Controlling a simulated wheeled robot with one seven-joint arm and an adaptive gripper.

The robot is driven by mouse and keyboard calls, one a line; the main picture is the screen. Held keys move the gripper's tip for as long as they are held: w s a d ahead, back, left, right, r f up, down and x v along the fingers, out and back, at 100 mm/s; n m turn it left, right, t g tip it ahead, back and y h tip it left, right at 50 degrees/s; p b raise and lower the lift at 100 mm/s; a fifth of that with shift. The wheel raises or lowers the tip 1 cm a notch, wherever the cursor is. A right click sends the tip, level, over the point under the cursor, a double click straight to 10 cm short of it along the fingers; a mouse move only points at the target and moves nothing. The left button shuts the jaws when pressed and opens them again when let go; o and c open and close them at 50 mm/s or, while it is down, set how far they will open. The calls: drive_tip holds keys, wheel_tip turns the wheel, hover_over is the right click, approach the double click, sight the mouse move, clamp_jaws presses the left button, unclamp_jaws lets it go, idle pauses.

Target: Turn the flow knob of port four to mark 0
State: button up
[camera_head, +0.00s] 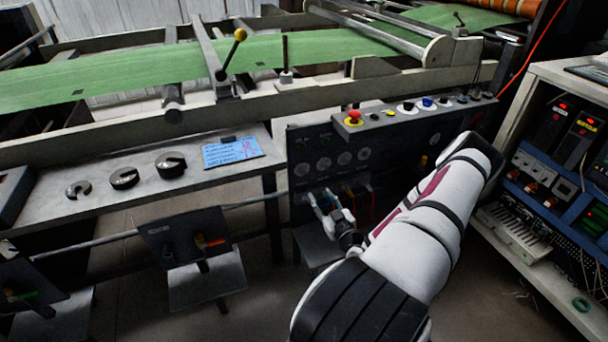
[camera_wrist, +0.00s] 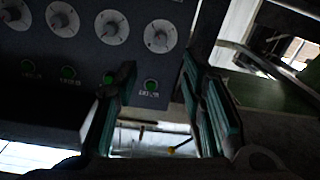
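A dark control panel (camera_head: 327,143) carries a row of pale round dials. In the wrist view, several white dials with grey centre knobs show along the top, the rightmost dial (camera_wrist: 160,36) nearest the gap between my fingers. Green lights, one of them at the lower right (camera_wrist: 151,86), sit below the dials there. The labels are too blurred to read, so I cannot tell which knob is port four or its mark. My gripper (camera_wrist: 158,64) is open, with teal-padded fingers apart and no object between them. In the head view my gripper (camera_head: 322,193) is low before the panel.
A red emergency button (camera_head: 353,117) and other buttons line the panel's top ledge. A grey bench (camera_head: 215,175) with a blue card (camera_head: 232,152) and dark round parts stands left. A cabinet (camera_head: 545,205) with modules stands right of my arm. Green sacking (camera_head: 110,75) runs behind.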

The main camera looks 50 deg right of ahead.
sight(304, 173)
drive_tip(key=b+x, duration=0.2)
drive_tip(key=x, duration=1)
drive_tip(key=shift+w, duration=0.15)
clamp_jaws()
